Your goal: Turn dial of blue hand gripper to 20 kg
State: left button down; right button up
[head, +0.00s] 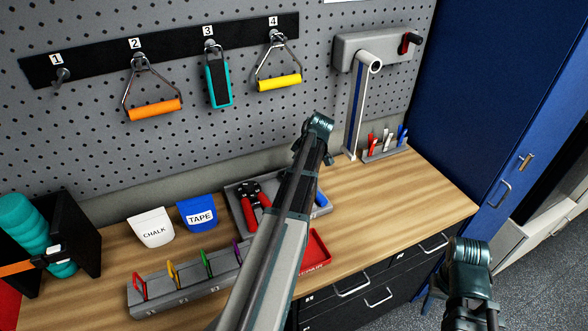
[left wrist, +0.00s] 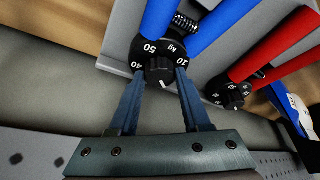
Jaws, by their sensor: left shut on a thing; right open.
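In the left wrist view the blue hand gripper (left wrist: 190,35) lies on a grey tray, its black dial plate showing 50, 40, kg and 10. My left gripper (left wrist: 159,75) is shut on the dial knob (left wrist: 158,70), one finger on each side. A white mark shows on the knob's lower edge; the lower numbers are hidden. In the head view my left arm covers most of the blue hand gripper, leaving a blue handle end (head: 321,200) visible.
A red hand gripper (head: 251,198) lies in the same tray (head: 233,190), close beside the blue one. CHALK (head: 151,228) and TAPE (head: 197,213) holders, a rack of coloured clips (head: 190,280) and a red tray (head: 316,250) stand nearby.

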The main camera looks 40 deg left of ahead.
pick_arm(q)
jog(key=shift+w+n+g, duration=0.1)
jog(key=shift+n+g, duration=0.4)
jog(key=shift+n, duration=0.7)
jog(key=shift+h, duration=0.3)
jog(key=shift+c, duration=1.8)
grip_release()
jog(key=p+v, duration=1.2)
jog(key=v, duration=0.1)
jog(key=shift+d+r+p, duration=0.25)
jog(key=shift+r+p, duration=0.05)
jog(key=shift+p, duration=0.1)
jog(key=shift+w, duration=0.1)
